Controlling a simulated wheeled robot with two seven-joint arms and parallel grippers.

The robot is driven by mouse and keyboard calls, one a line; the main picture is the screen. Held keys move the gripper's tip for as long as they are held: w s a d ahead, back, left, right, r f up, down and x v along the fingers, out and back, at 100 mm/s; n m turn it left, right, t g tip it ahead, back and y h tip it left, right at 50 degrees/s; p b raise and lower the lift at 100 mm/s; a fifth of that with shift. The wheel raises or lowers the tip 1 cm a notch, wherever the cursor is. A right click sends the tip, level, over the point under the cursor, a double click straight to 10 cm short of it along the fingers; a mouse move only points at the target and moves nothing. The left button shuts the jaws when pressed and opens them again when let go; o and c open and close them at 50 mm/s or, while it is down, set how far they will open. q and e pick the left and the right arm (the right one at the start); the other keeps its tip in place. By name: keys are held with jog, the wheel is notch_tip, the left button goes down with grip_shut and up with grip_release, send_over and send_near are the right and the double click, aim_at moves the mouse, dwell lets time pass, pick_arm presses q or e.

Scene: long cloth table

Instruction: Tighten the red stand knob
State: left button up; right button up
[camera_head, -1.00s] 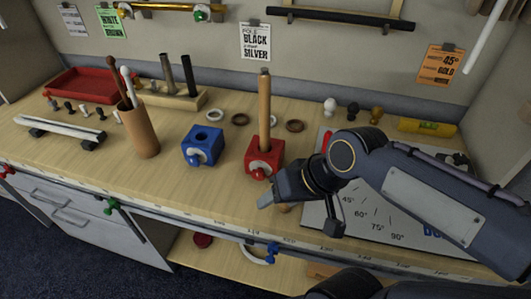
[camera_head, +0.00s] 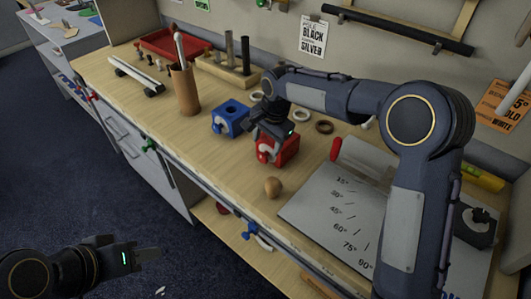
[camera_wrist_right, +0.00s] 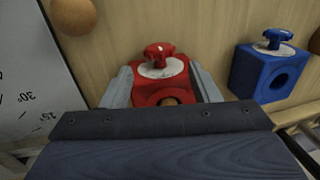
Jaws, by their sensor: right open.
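The red stand (camera_head: 284,151) is a block on the wooden table, partly covered by my right gripper (camera_head: 266,130) in the head view. In the right wrist view the red stand (camera_wrist_right: 178,80) lies between my right gripper's two fingers (camera_wrist_right: 162,80), which are open. The lobed red knob (camera_wrist_right: 159,54) sits on a white disc on the stand's face, beyond the fingertips and not gripped. A tan round surface (camera_wrist_right: 170,101) shows in the stand's hole, partly hidden by the gripper body. My left gripper (camera_head: 147,254) is low at the left, away from the table; its opening is unclear.
A blue block (camera_head: 230,118) stands left of the red stand; it also shows in the right wrist view (camera_wrist_right: 262,72).

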aim_at(267, 156)
jog(key=f, duration=0.6)
jog(key=shift+w+a, duration=0.35)
jog(key=shift+w, duration=0.05)
jog(key=shift+c, duration=0.5)
jog(key=c, duration=0.9)
jog(key=shift+f+b, duration=0.15)
jog(key=shift+b, duration=0.2)
jog(key=t+y+b, duration=0.1)
jog(key=b, duration=0.3)
jog(key=t+y+b, duration=0.2)
jog(key=b, duration=0.3)
jog(key=t+y+b, duration=0.1)
jog(key=b, duration=0.4)
jog(key=shift+s+d+f, duration=0.25)
jog(key=shift+d+f, duration=0.05)
jog(key=shift+r+t+y+b, duration=0.2)
jog(key=shift+t+y+b, duration=0.3)
jog(key=shift+b, duration=0.1)
jog(key=o, duration=1)
